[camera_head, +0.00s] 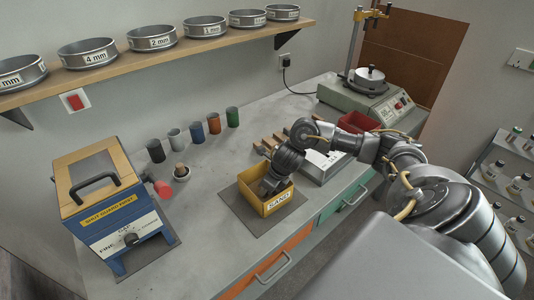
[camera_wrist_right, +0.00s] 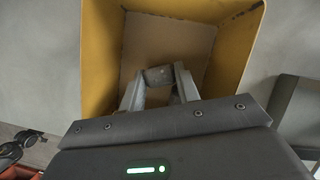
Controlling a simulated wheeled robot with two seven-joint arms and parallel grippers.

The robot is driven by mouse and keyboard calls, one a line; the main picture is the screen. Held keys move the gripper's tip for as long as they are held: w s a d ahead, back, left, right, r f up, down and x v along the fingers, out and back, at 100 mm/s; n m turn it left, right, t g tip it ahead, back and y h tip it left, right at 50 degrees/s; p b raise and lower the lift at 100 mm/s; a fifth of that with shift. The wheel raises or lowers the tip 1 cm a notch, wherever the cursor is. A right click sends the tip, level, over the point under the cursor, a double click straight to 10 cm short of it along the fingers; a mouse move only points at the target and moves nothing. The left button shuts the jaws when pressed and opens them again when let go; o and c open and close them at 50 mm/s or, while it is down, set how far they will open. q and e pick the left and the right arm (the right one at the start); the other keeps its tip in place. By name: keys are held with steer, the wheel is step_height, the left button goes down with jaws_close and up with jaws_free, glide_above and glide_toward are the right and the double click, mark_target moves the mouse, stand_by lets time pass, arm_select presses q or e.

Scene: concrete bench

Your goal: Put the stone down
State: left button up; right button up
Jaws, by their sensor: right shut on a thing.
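My right gripper (camera_head: 268,188) reaches down into the yellow bin labelled SAND (camera_head: 279,203). In the right wrist view the gripper (camera_wrist_right: 160,82) is shut on a small grey stone (camera_wrist_right: 158,75), which sits between the fingertips. The yellow bin (camera_wrist_right: 101,60) surrounds the fingers there, and its bare tan floor shows beyond the stone. I cannot tell whether the stone touches the floor. In the head view the stone is hidden by the gripper and the bin wall. My left gripper is not in view.
The bin stands on a dark mat (camera_head: 248,221) near the bench's front edge. A blue and yellow machine (camera_head: 118,218) is at left. Several coloured cups (camera_head: 197,131) stand behind. A scale (camera_head: 322,168) and a red tray (camera_head: 357,122) are at right. Bare bench lies left of the bin.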

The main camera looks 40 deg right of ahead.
steer(key=o, duration=1)
steer(key=shift+r, duration=0.15)
steer(key=v, duration=1.2)
